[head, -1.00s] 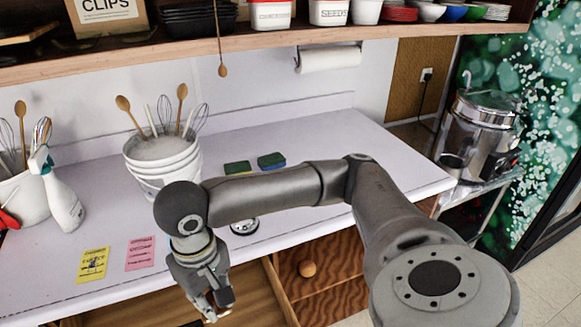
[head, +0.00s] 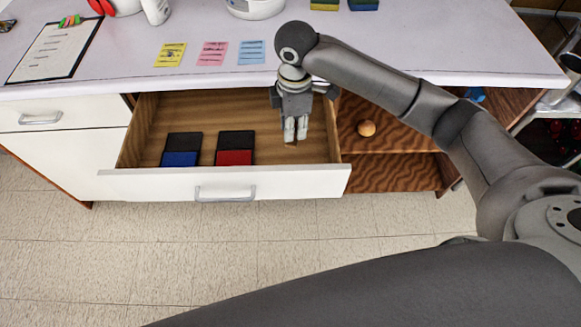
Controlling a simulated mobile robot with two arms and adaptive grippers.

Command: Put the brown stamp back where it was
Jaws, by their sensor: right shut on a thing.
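My right gripper (head: 290,138) points down over the right part of the open drawer (head: 330,176). It is shut on the brown stamp (head: 291,144). Only a small brown bit of the stamp shows below the fingertips; the fingers hide the rest. I cannot tell whether the stamp touches the drawer floor. A blue ink pad (head: 180,158) and a red ink pad (head: 234,157), both with black upper parts, lie in the left half of the drawer, apart from the gripper. My left gripper is out of view.
The drawer floor between the red pad and the gripper is bare. Yellow (head: 170,54), pink (head: 212,53) and blue (head: 251,52) notes and a clipboard (head: 55,50) lie on the counter above. A round wooden knob (head: 366,128) is right of the drawer.

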